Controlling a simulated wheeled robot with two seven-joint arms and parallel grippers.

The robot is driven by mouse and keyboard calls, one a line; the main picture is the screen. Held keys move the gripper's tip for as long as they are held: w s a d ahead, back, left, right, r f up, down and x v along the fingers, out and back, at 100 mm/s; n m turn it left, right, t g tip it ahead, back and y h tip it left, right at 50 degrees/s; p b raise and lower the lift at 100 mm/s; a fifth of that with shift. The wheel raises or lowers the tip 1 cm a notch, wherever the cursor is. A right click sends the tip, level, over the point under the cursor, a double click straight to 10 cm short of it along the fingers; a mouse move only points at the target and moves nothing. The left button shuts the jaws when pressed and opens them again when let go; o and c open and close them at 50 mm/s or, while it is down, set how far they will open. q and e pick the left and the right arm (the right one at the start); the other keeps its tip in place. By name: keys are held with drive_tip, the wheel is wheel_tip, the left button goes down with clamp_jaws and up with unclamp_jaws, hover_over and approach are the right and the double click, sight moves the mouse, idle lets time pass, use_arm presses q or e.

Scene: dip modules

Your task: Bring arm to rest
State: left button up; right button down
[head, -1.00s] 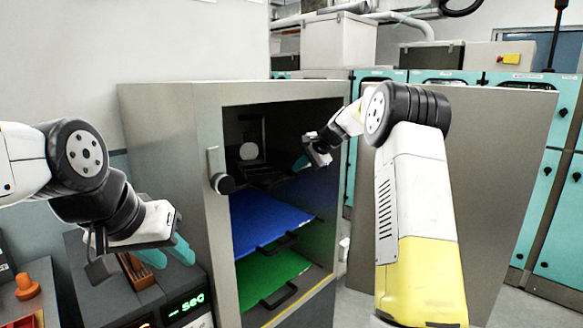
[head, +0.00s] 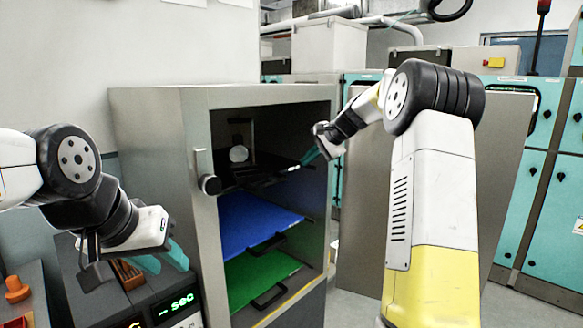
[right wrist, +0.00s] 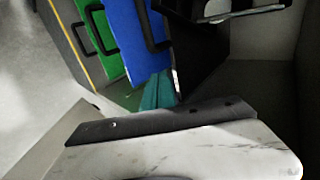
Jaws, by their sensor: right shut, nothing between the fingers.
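My right gripper (head: 309,157) is at the right side of the cabinet's opening, level with the black top shelf. Its teal fingers are together and empty; they also show in the right wrist view (right wrist: 157,90), in front of the blue and green trays. My left gripper (head: 166,259) hangs at the left over the grey device. Its two teal fingers are apart, with nothing seen between them.
The grey cabinet (head: 160,150) stands open, its door (head: 370,225) swung out to the right behind my right arm. Inside are a black shelf (head: 262,180), a blue tray (head: 255,222) and a green tray (head: 255,270) with handles. A device with a green display (head: 178,306) is lower left.

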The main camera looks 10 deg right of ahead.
drive_tip(key=s+a+r+n+g+h, duration=0.1)
drive_tip(key=s+a+r+n, duration=0.15)
drive_tip(key=s, duration=0.75)
drive_tip(key=s+a+r+n+h, duration=0.1)
drive_tip(key=s+r+n, duration=0.2)
drive_tip(key=s, duration=0.8)
drive_tip(key=s+f+n, duration=0.2)
drive_tip(key=s+f, duration=0.2)
drive_tip(key=s, duration=0.7)
drive_tip(key=s+f+n+h, duration=0.1)
drive_tip(key=s+f+n, duration=0.2)
drive_tip(key=s, duration=0.8)
wheel_tip(320, 180, down, 2)
drive_tip(key=shift+s+a+f+h, duration=0.1)
drive_tip(key=shift+s+a+h, duration=0.15)
drive_tip(key=shift+s+h, duration=0.05)
drive_tip(key=shift+d+n, duration=0.1)
drive_tip(key=shift+n, duration=0.15)
